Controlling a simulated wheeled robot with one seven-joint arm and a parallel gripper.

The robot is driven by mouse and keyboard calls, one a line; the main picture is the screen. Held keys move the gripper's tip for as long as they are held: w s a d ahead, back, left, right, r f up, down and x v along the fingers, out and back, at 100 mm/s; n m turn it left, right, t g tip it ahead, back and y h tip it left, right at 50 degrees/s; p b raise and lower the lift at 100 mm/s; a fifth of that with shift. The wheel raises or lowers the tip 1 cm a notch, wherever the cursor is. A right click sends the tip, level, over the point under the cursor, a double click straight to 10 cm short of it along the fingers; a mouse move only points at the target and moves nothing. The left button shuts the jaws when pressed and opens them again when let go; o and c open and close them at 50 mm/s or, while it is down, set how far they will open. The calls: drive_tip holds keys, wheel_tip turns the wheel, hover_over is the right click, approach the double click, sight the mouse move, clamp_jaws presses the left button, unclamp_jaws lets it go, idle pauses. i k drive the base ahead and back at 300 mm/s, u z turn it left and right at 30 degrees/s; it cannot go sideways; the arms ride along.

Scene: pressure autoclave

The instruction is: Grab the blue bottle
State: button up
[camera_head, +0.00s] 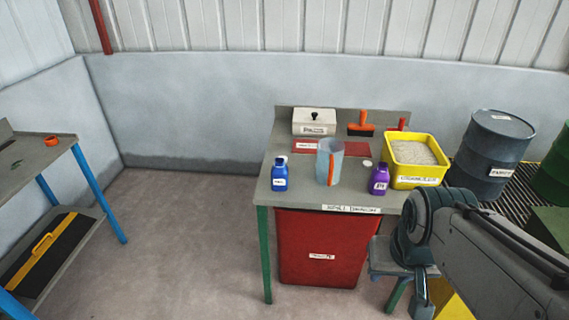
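The blue bottle (280,176) stands upright near the front left corner of the grey workbench (262,196). It has a white cap and a white label. My arm reaches in from the lower right. My gripper (424,300) hangs at the arm's end, pointing down, in front of the bench's right side. It is well to the right of the blue bottle and apart from it. The gripper's fingers are small and dark here, so I cannot see whether they are open.
A clear jug (326,160) with an orange handle stands right of the blue bottle. A purple bottle (379,180), a yellow granule bin (416,178) and a white box (314,121) share the bench. A red bin (318,240) stands underneath. Floor left of the bench is clear.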

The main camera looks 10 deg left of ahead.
sight(279, 170)
drive_tip(key=z, duration=0.45)
drive_tip(key=i, duration=1.1)
drive_tip(key=u, duration=2.2)
